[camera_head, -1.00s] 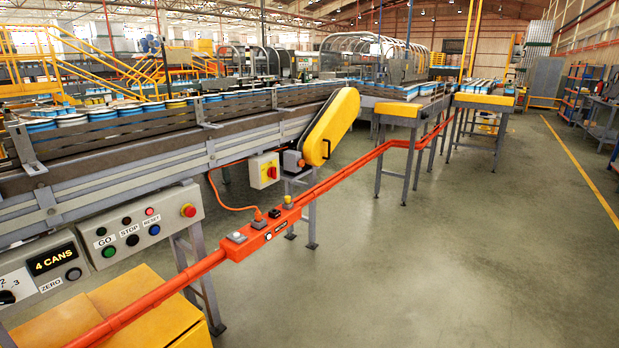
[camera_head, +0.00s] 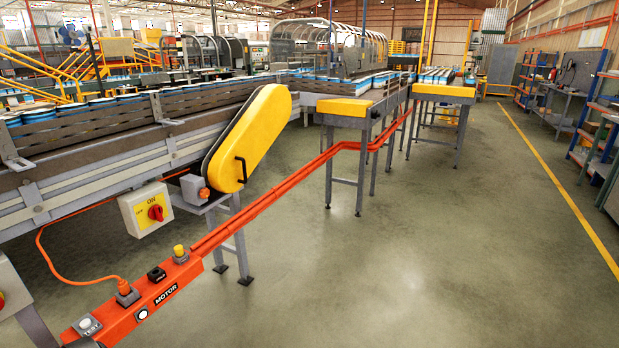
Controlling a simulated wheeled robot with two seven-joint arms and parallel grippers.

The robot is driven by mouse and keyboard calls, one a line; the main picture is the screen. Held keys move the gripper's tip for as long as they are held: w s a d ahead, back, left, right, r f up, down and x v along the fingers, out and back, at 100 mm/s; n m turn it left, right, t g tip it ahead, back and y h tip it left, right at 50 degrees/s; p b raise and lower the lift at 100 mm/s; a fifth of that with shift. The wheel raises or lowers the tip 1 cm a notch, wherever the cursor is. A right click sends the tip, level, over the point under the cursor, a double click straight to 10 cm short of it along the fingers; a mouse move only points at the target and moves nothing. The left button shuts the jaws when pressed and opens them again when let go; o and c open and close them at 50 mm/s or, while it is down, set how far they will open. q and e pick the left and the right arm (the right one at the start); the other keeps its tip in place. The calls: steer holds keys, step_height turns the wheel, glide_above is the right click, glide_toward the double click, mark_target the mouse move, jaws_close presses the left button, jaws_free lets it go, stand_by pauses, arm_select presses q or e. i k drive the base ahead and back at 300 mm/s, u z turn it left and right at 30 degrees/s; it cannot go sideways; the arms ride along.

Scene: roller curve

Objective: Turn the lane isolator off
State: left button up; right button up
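The lane isolator looks to be the pale box with a yellow face and a red rotary knob (camera_head: 156,213), mounted below the conveyor at the left. The isolator box (camera_head: 133,216) has "ON" lettered above the knob and smaller lettering at its left that I cannot read surely. An orange cable runs from near it down to the orange rail. Neither of my grippers is in view.
An orange rail box marked MOTOR (camera_head: 140,302) with buttons and a plug runs across the front left. The conveyor (camera_head: 110,170) with cans and a yellow belt guard (camera_head: 247,140) stands behind. Open floor (camera_head: 400,260) lies to the right.

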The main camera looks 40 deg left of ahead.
mark_target(156, 211)
steer(key=z, duration=0.05)
steer(key=i, duration=1.9)
steer(key=u, duration=1.15)
steer(key=i, duration=1.05)
steer(key=u, duration=1)
